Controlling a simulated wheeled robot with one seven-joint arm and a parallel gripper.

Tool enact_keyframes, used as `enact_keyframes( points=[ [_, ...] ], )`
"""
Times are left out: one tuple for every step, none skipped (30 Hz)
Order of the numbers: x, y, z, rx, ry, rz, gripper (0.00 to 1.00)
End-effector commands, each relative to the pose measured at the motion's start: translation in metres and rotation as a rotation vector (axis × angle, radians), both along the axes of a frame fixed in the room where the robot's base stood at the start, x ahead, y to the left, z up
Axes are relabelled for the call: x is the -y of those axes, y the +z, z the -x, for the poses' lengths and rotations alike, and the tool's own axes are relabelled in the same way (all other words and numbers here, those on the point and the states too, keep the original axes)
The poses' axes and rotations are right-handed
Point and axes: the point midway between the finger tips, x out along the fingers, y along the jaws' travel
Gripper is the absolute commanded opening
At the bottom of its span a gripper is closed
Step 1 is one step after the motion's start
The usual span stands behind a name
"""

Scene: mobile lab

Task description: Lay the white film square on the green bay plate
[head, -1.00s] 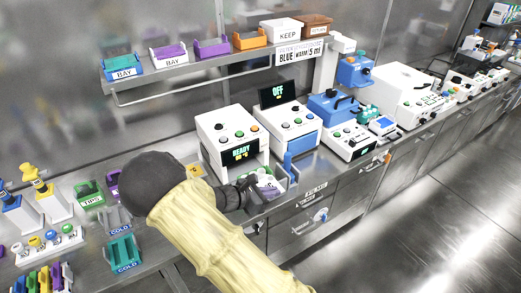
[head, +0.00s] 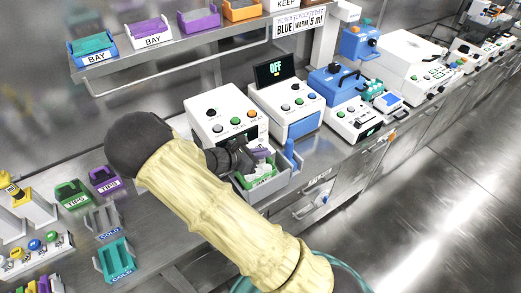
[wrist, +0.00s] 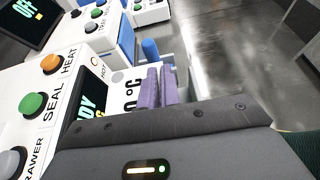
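My gripper (head: 262,151) is over the open drawer at the front of the white sealer. Its purple fingers (wrist: 160,86) are close together in the wrist view. I cannot tell whether they hold anything. A green bay plate (head: 264,181) with a label sits in the drawer, partly hidden by my gripper and arm. Something white (head: 262,169) shows just below the fingers, over the green plate. It may be the film square, but it is too small to tell whether it touches the plate or the fingers. The wrist view does not show the plate.
The white sealer (head: 222,114) stands close behind my gripper. A blue upright part (head: 291,157) is right of the drawer (head: 277,191). Another white machine (head: 283,99) with an OFF screen is further right. Green and purple TIPS racks and a teal COLD rack (head: 117,260) lie left.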

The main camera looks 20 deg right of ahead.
Motion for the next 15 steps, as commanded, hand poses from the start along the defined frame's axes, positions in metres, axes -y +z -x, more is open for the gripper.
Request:
enact_keyframes(
  points=[
    [0.0, 0.0, 0.0, 0.0, 0.0, 0.0, 0.0],
    [0.0, 0.0, 0.0, 0.0, 0.0, 0.0, 0.0],
    [0.0, 0.0, 0.0, 0.0, 0.0, 0.0, 0.0],
    [0.0, 0.0, 0.0, 0.0, 0.0, 0.0, 0.0],
    [0.0, 0.0, 0.0, 0.0, 0.0, 0.0, 0.0],
    [0.0, 0.001, 0.0, 0.0, 0.0, -0.001, 0.0],
    [-0.001, 0.001, 0.0, 0.0, 0.0, -0.001, 0.0],
    [-0.001, 0.001, 0.0, -0.001, 0.0, -0.001, 0.0],
    [-0.001, 0.001, 0.0, -0.001, 0.001, -0.002, 0.0],
    [-0.001, -0.002, 0.0, -0.001, 0.001, -0.003, 0.0],
    [-0.001, -0.005, 0.0, -0.001, 0.001, -0.003, 0.0],
    [-0.001, -0.008, 0.0, -0.001, 0.001, -0.003, 0.0],
    [-0.001, -0.01, 0.0, -0.001, 0.001, -0.003, 0.0],
    [-0.001, -0.013, 0.0, -0.001, 0.001, -0.003, 0.0],
    [-0.001, -0.016, 0.0, -0.002, 0.0, -0.003, 0.0]
  ],
)
